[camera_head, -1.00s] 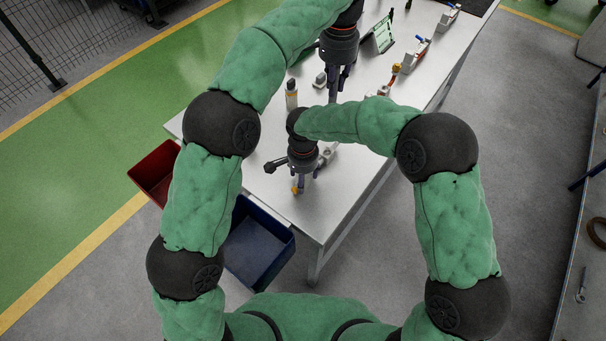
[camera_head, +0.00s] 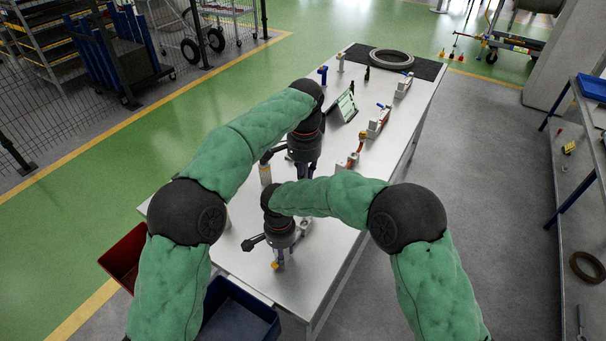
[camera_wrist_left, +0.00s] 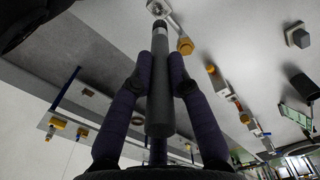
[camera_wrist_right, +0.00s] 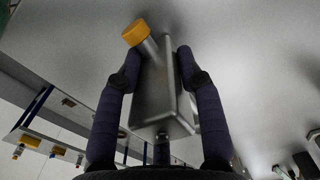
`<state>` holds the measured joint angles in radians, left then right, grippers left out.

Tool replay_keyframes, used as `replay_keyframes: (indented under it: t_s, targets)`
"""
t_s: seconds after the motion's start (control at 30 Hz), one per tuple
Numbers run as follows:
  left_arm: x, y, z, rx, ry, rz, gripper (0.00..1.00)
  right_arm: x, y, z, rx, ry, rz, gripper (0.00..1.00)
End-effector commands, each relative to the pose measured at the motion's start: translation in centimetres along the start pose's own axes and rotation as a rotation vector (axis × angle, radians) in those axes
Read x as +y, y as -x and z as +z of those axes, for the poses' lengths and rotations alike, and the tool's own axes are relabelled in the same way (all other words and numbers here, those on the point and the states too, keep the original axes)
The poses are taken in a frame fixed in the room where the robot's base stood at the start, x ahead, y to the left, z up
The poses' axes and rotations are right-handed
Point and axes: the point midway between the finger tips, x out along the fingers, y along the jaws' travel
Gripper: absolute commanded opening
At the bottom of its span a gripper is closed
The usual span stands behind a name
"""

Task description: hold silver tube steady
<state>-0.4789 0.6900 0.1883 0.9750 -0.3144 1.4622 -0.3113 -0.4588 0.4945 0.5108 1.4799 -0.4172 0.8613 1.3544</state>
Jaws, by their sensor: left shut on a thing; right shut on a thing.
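The silver tube (camera_wrist_left: 160,95) is a slim grey cylinder in the left wrist view. My left gripper (camera_wrist_left: 160,68) is shut on it, one finger on each side. In the head view my left gripper (camera_head: 303,172) is over the middle of the table, its tips partly hidden behind my right arm, so the tube is not clear there. My right gripper (camera_wrist_right: 156,65) is shut on a silver block (camera_wrist_right: 160,100) with an orange cap (camera_wrist_right: 135,32). In the head view my right gripper (camera_head: 279,252) is low over the table's near end.
The white table (camera_head: 330,215) carries a tablet on a stand (camera_head: 345,106), several small valve fittings (camera_head: 378,122) along its right side and a dark ring (camera_head: 391,59) at the far end. A red bin (camera_head: 124,256) and a blue bin (camera_head: 240,315) hang at the near-left edges.

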Motion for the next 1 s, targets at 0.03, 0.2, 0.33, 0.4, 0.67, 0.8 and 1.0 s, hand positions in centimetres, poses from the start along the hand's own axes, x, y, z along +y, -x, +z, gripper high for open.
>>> replay_keyframes:
  t_s: [0.03,0.2,0.33,0.4,0.67,0.8,1.0]
  targets:
    - [0.0,-0.7,0.1,0.000,0.001,0.001,0.00,0.0,0.0,0.0,0.000,0.000,0.000,0.00]
    - [0.2,-2.0,0.3,0.002,0.001,0.000,0.00,0.0,0.0,0.0,0.000,0.000,0.000,0.00]
    - [0.6,-3.2,0.5,-0.001,0.000,0.001,0.00,0.0,0.0,0.0,0.000,0.000,0.000,0.00]
    - [0.8,-3.9,0.7,0.000,0.000,0.001,0.00,0.0,0.0,0.0,0.000,0.000,0.000,0.00]
    - [1.7,-6.5,1.4,0.000,0.000,0.001,0.00,0.0,0.0,0.0,0.000,0.000,0.000,0.00]
    - [1.3,-6.6,-0.2,0.003,0.001,0.000,0.00,0.0,0.0,0.0,0.000,0.000,0.000,0.00]
    - [0.2,-6.5,-1.7,0.003,0.003,0.000,0.00,0.0,0.0,0.0,0.000,0.000,0.000,0.00]
